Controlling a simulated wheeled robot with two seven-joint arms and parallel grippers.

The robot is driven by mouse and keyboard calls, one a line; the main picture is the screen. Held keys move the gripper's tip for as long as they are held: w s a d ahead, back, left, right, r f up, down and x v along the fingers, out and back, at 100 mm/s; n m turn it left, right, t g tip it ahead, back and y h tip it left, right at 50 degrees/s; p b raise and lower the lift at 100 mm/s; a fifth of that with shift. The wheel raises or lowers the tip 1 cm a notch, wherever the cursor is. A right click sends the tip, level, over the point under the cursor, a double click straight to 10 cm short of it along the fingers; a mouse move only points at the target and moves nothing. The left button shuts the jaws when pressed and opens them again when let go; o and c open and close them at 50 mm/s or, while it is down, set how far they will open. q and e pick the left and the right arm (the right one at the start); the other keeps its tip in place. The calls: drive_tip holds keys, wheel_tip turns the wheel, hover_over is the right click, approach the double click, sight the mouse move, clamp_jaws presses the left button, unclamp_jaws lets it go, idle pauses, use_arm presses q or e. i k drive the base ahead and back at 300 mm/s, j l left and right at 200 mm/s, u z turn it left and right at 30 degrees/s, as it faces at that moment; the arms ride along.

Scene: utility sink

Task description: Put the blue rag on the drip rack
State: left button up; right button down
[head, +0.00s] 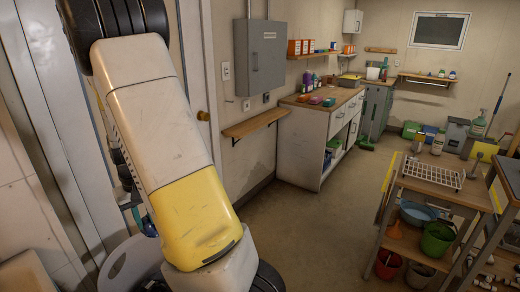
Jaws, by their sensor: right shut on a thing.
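The white drip rack (433,171), a flat grid with many openings, lies on top of the wooden cart (455,190) at the right. Nothing lies on it. A white and yellow arm link of mine fills the left of the head view. Dark parts that look like my right gripper (125,176) show only as a sliver at the link's left edge. The gripper is shut on a small bluish thing (131,200), mostly hidden behind the link. I cannot tell its shape, nor be sure that it is the blue rag. My left gripper is not in view.
A bottle (438,143) stands behind the rack. The floor (315,235) between is clear.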

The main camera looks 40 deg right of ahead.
sight(431, 173)
drive_tip(key=l+z, duration=0.3)
drive_tip(key=z, duration=0.15)
drive_tip(key=i+l+z, duration=0.1)
drive_tip(key=z, duration=0.4)
drive_tip(key=i+l+z, duration=0.15)
drive_tip(key=l+z, duration=0.15)
drive_tip(key=z, duration=0.15)
drive_tip(key=i+l+z, duration=0.15)
drive_tip(key=z, duration=0.35)
drive_tip(key=i+l+z, duration=0.35)
drive_tip(key=i, duration=0.35)
drive_tip(key=i+l+z, duration=0.1)
drive_tip(key=i+z, duration=0.3)
drive_tip(key=i, duration=0.7)
